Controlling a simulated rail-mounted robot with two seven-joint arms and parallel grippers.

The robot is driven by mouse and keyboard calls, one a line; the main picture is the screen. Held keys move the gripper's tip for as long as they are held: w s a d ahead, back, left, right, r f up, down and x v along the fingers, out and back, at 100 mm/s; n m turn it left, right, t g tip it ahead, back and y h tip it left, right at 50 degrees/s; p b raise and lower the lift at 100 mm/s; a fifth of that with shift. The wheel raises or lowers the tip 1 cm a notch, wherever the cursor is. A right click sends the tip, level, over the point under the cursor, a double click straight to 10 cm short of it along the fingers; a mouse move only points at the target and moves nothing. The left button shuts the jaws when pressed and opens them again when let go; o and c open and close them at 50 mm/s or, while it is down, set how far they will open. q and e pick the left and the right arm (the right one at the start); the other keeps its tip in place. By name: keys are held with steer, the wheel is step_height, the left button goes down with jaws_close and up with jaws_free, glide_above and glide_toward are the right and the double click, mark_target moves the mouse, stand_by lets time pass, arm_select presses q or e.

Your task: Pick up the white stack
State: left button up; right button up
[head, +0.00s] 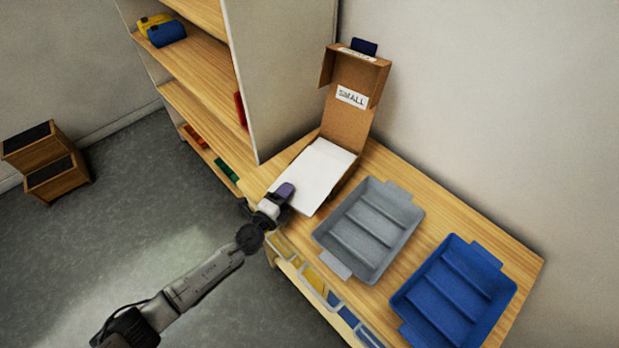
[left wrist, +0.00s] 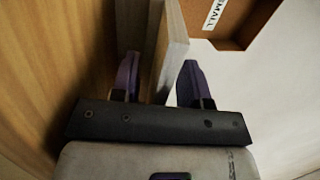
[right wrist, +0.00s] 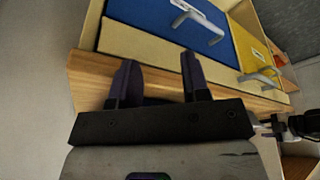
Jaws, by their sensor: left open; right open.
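My left gripper (head: 281,197) is at the stack's near left edge. In the left wrist view, its open fingers (left wrist: 159,75) stand on either side of a pale slab edge (left wrist: 175,50), which appears to be the stack's edge; I cannot tell whether they touch it. My right gripper (right wrist: 157,70) is open and empty, facing the table's drawer fronts, and is out of the head view.
A grey tray (head: 326,238) and a blue tray (head: 410,296) sit right of the stack on the table (head: 515,257). A shelf unit (head: 190,100) stands at left. In the right wrist view, blue (right wrist: 150,27) and yellow (right wrist: 250,52) drawer fronts have handles.

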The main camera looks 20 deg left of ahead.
arm_select(q)
steer(key=shift+w, duration=0.15)
steer(key=shift+c, duration=0.2)
jaws_close()
